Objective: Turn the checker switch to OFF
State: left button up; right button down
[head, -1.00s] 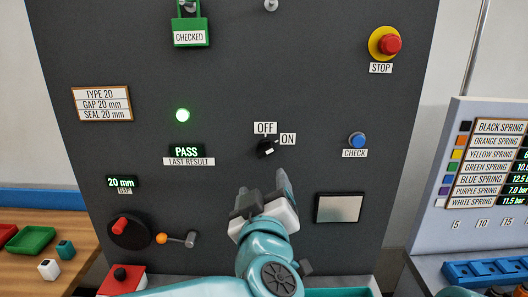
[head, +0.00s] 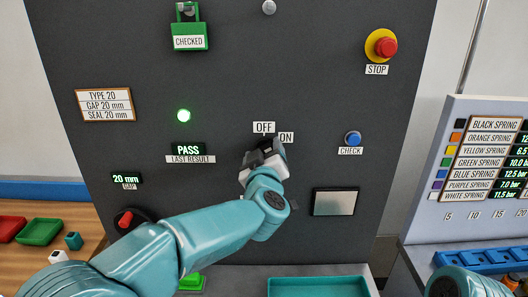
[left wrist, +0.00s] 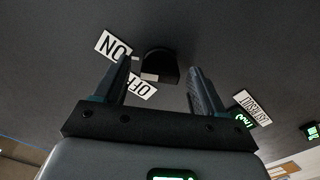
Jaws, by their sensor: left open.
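The checker switch is a black knob (left wrist: 160,65) on the dark panel, seen in the left wrist view between my left fingers, with a pale mark on its near edge. The OFF label (head: 264,128) and the ON label (head: 287,137) sit above and to the right of it. My left gripper (head: 264,150) is open in front of the knob and hides most of it in the head view. In the left wrist view its two fingers (left wrist: 160,78) stand either side of the knob, and I see no clear contact. Which way the knob points is hard to tell. My right gripper is not in view.
The panel (head: 330,90) also carries a lit green lamp (head: 184,116), a PASS display (head: 188,149), a blue CHECK button (head: 353,138), a red STOP button (head: 386,46) and a green CHECKED lock (head: 189,38). A teal tray (head: 318,287) lies below.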

pick_arm(q)
jog(key=shift+s+d, duration=0.15)
jog(key=shift+s, duration=0.05)
jog(key=shift+c, duration=0.3)
jog(key=shift+w, duration=0.2)
jog(key=c, duration=1)
jog(key=shift+n, duration=0.3)
jog(key=shift+f+n+b, duration=0.1)
jog(key=shift+n+b, duration=0.4)
jog(key=shift+b, duration=0.15)
jog(key=n+b, duration=0.2)
jog(key=n, duration=0.2)
jog(key=shift+b, duration=0.35)
jog(key=n+b, duration=0.2)
jog(key=n, duration=0.2)
jog(key=shift+n+b, duration=0.35)
jog(key=shift+n, duration=0.75)
jog(key=shift+r, duration=0.25)
